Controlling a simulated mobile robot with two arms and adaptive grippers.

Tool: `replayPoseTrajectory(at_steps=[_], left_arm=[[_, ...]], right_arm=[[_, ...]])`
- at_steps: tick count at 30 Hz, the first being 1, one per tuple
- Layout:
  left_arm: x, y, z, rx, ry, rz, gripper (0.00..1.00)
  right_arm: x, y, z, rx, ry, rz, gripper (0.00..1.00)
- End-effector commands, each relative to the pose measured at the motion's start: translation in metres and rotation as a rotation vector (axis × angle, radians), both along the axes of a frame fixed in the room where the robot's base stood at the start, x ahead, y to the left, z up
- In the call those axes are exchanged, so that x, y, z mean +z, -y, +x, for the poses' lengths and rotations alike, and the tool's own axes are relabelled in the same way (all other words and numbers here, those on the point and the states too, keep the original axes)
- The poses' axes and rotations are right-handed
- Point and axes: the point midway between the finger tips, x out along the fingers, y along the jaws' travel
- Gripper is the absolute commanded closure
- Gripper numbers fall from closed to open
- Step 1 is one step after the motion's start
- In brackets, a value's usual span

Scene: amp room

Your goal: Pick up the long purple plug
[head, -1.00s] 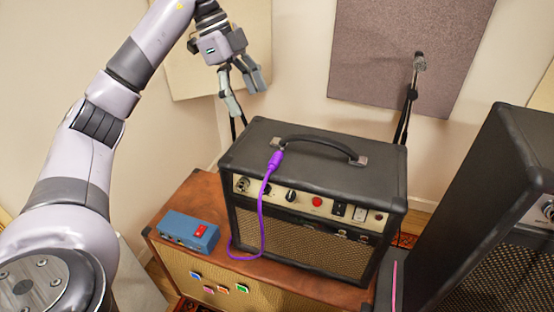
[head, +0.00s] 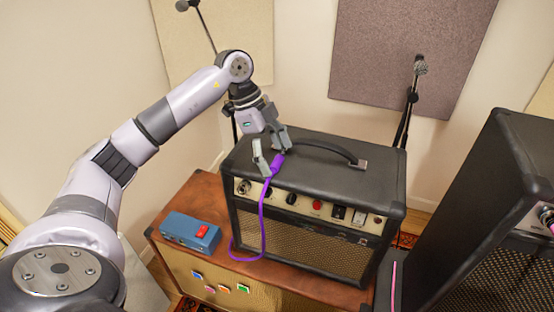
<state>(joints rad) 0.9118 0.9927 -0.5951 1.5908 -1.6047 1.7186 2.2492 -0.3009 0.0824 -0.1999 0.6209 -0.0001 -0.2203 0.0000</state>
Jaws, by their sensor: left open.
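The long purple plug (head: 277,164) lies on top of the black amp near the left end of its handle. Its purple cable (head: 262,222) hangs over the amp's front and curls down onto the wooden cabinet. My left gripper (head: 272,163) is open and points down at the plug. One finger shows to the left of the plug and the other just behind it. I cannot tell whether the fingers touch it. My right gripper is not in view.
The black amp (head: 300,245) with its top handle (head: 322,148) stands on the wooden cabinet (head: 180,215). A blue pedal box (head: 190,232) sits left of it. A large black speaker cabinet (head: 490,220) stands at the right. Microphone stands (head: 407,115) are behind.

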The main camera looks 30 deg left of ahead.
Motion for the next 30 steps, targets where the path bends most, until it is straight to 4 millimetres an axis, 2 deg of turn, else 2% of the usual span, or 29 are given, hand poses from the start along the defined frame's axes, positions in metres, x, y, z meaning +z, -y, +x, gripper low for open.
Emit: replayPoseTrajectory(at_steps=[8, 25, 30], left_arm=[[-0.0037, 0.0013, 0.0001, 0.0, 0.0, 0.0, 0.2], [-0.0033, 0.0009, 0.0002, 0.0, 0.0, 0.0, 0.58], [-0.0031, 0.0009, 0.0002, 0.0, 0.0, 0.0, 0.58]], right_arm=[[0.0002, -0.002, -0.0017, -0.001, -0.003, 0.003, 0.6], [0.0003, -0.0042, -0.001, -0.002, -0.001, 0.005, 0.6], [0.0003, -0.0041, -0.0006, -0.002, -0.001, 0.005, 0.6]])
